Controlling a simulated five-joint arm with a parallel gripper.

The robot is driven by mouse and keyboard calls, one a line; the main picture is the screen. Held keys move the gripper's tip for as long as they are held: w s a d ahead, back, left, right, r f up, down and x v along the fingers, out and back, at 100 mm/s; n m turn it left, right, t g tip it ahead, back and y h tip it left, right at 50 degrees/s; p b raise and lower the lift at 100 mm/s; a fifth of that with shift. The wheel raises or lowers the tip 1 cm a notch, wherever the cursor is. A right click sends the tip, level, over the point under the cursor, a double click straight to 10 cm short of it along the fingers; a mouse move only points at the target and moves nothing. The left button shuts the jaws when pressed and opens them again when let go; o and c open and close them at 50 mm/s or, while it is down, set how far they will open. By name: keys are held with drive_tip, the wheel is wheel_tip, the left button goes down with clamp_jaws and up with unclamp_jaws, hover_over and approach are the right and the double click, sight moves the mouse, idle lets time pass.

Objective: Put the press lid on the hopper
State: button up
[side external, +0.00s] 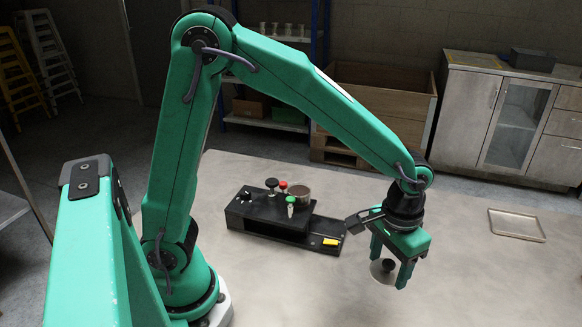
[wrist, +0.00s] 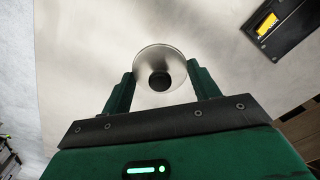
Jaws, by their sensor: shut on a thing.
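The press lid (wrist: 160,57) is a pale, shiny round disc with a dark knob (wrist: 160,82). It is between the two fingers of my gripper (wrist: 163,76), which is shut on it. In the side view the lid (side external: 377,272) is at the lower right, partly hidden by a finger of my gripper (side external: 388,272). I cannot tell whether it touches the table. The hopper appears to be the round grey-brown cup (side external: 301,194) at the back of a black machine (side external: 265,220), left of and apart from my gripper.
Black, red and green knobs (side external: 291,200) stand up from the machine beside the cup. A shallow tray (side external: 517,225) lies at the right. The table around my gripper is clear.

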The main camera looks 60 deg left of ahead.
drive_tip(key=w+a+r, duration=0.2)
drive_tip(key=a+r, duration=0.1)
drive_tip(key=a, duration=0.5)
drive_tip(key=w+a+r, duration=0.2)
drive_tip(key=a+r, duration=0.2)
drive_tip(key=a, duration=0.3)
drive_tip(key=shift+w+a+r, duration=0.25)
drive_tip(key=shift+w+a, duration=0.05)
drive_tip(key=shift+a, duration=0.05)
drive_tip(key=shift+a, duration=0.1)
drive_tip(key=s+a+n, duration=0.2)
drive_tip(key=s+a, duration=0.1)
drive_tip(key=a, duration=0.5)
drive_tip(key=s+a+n, duration=0.2)
drive_tip(key=s+a, duration=0.2)
drive_tip(key=a, duration=0.4)
drive_tip(key=shift+n, duration=0.3)
drive_tip(key=shift+s, duration=0.1)
drive_tip(key=shift+f, duration=3.3)
